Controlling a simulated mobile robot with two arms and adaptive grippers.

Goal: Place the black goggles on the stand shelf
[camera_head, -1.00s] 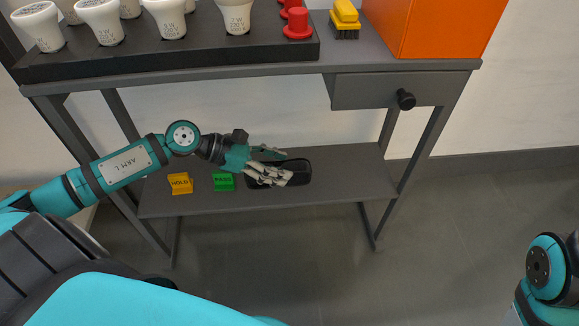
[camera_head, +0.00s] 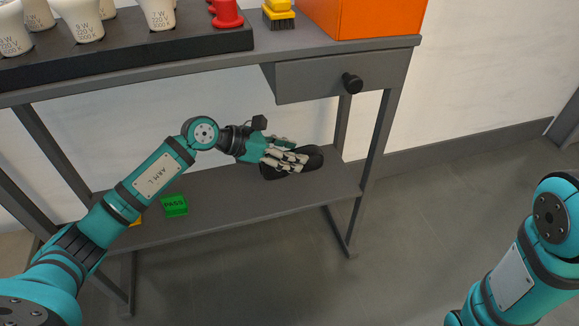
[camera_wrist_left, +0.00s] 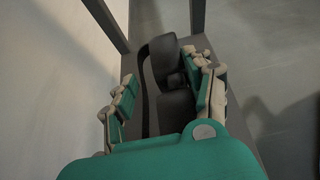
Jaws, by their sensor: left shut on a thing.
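The black goggles (camera_head: 313,158) are at the right part of the stand's lower shelf (camera_head: 235,203), partly hidden behind my left gripper's fingers. My left gripper (camera_head: 286,160) is shut on the goggles, low over the shelf. In the left wrist view the goggles (camera_wrist_left: 170,75) show as a dark frame with a strap, between the fingers of my left gripper (camera_wrist_left: 163,95). I cannot tell whether the goggles touch the shelf. My right gripper is not in view; only my right arm shows at the lower right.
A green PASS block (camera_head: 174,205) sits on the lower shelf, and a yellow block (camera_head: 135,222) is mostly hidden behind my left arm. Above, the stand's top holds a bulb rack (camera_head: 190,48), a yellow brush (camera_head: 279,14) and an orange box (camera_head: 365,15). The drawer knob (camera_head: 352,83) sticks out.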

